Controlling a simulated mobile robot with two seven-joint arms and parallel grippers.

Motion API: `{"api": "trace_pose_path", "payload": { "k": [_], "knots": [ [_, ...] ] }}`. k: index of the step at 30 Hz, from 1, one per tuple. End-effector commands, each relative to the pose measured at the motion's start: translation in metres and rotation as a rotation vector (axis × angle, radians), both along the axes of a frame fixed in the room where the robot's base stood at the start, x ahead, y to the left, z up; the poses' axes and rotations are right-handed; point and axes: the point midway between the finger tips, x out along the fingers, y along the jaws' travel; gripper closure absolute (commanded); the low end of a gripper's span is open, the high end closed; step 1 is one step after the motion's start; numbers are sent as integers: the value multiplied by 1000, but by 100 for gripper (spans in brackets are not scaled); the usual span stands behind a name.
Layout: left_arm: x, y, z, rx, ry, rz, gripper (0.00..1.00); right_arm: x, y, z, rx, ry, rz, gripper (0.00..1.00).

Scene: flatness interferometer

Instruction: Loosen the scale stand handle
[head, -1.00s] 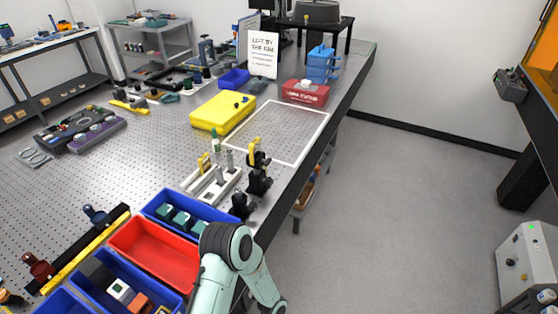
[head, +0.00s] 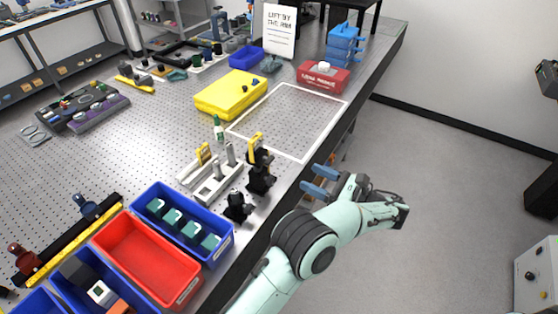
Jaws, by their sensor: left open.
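A black stand (head: 260,178) with a yellow upper part (head: 254,148) stands upright near the table's right edge. It looks like the scale stand, but I cannot make out which part is its handle. A grey base with upright posts (head: 214,180) and another yellow piece (head: 204,153) sits just left of it. My left gripper (head: 309,178) is open and empty, to the right of the black stand and apart from it. Its blue fingers point left, past the table edge. My right gripper is not in view.
A short black post (head: 237,207) stands in front of the stand. A blue bin (head: 225,248) and an empty red bin (head: 145,262) are at the lower left. A yellow box (head: 230,94) and a white-outlined clear area (head: 290,120) lie behind.

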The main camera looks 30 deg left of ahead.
Motion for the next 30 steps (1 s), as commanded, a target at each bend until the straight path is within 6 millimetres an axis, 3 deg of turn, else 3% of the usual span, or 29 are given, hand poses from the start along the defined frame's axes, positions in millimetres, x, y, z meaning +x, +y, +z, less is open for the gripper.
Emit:
{"api": "trace_pose_path", "payload": {
  "k": [9, 15, 21, 30],
  "knots": [
    [4, 69, -2, -4, 1, 6, 36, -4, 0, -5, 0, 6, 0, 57],
    [7, 102, -1, -4, 0, 4, 36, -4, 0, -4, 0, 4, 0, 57],
    [9, 118, -1, -4, 0, 1, 36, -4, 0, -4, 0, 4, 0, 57],
    [9, 121, -1, -4, 0, 0, 36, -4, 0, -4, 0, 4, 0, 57]
  ]
}}
